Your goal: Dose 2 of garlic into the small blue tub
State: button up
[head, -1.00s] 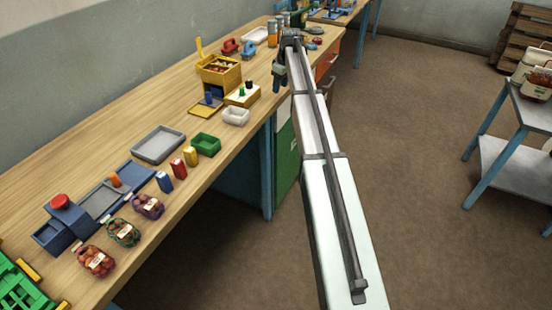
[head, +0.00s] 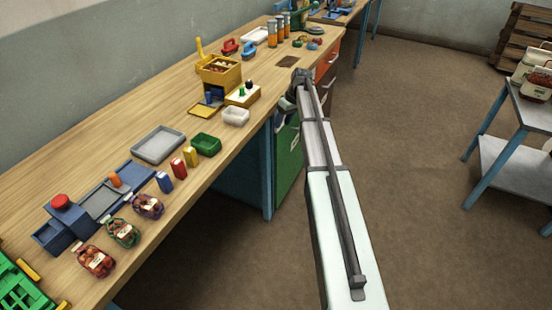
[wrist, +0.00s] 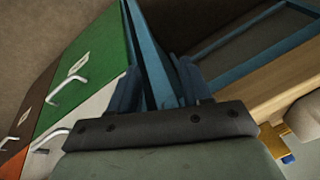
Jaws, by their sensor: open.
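My gripper (head: 283,105) is beside the front edge of the bench, empty, by the cabinet front. In the wrist view its two dark blue fingers (wrist: 157,85) stand apart, with only furniture and floor beyond them. A yellow dispenser box (head: 219,70) with brownish pieces in its top stands on the bench to the left of my gripper. A small blue piece (head: 209,97), possibly the small blue tub, shows at its foot behind a yellow plate; its shape is too small to tell. I cannot make out whether the pieces are garlic.
A cream block with knobs (head: 243,95), a white tub (head: 236,116), a green tub (head: 205,145) and a grey tray (head: 158,145) are on the bench. Net sacks (head: 122,232) lie near its front. Cabinet handles (wrist: 68,83) stick out near my gripper.

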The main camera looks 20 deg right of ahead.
jog(key=s+a+f+m+g+y, duration=0.2)
jog(key=s+a+f, duration=0.4)
jog(key=s+f, duration=0.4)
jog(key=shift+a+y, duration=0.3)
jog(key=shift+y, duration=0.2)
jog(key=shift+m, duration=0.3)
